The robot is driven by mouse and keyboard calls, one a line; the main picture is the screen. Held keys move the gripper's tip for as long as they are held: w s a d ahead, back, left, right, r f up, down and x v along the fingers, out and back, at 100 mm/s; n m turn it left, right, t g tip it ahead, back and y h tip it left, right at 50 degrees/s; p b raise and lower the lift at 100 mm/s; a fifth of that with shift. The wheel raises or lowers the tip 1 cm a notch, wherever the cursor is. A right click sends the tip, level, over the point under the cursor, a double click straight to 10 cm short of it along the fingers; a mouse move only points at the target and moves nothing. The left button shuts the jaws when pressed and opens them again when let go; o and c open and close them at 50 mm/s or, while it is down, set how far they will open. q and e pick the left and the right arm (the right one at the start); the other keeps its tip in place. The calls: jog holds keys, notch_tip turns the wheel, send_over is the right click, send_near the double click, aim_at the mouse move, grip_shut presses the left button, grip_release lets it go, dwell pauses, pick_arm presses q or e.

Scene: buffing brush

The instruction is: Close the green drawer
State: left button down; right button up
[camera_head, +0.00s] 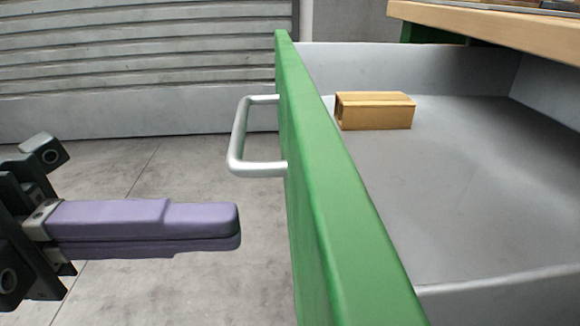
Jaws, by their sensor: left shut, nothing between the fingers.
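The green drawer stands open in the head view, its green front panel (335,200) running from the top centre down to the bottom. Its grey interior (460,200) shows to the right of the panel. A silver bar handle (238,137) sticks out from the left face of the panel. My left gripper (238,228) comes in from the left with its purple fingers shut together and empty. The fingertips appear below the handle in the picture and to the left of the panel, with a gap between them and the panel. My right gripper is not in view.
A small wooden-coloured box (375,111) lies inside the drawer near its front. A wooden tabletop (490,27) overhangs the drawer at the upper right. A grey shutter (130,70) is in the background. Concrete floor (150,190) shows below and beside my left gripper.

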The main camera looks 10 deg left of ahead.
pick_arm(q)
jog(key=shift+x, duration=1.4)
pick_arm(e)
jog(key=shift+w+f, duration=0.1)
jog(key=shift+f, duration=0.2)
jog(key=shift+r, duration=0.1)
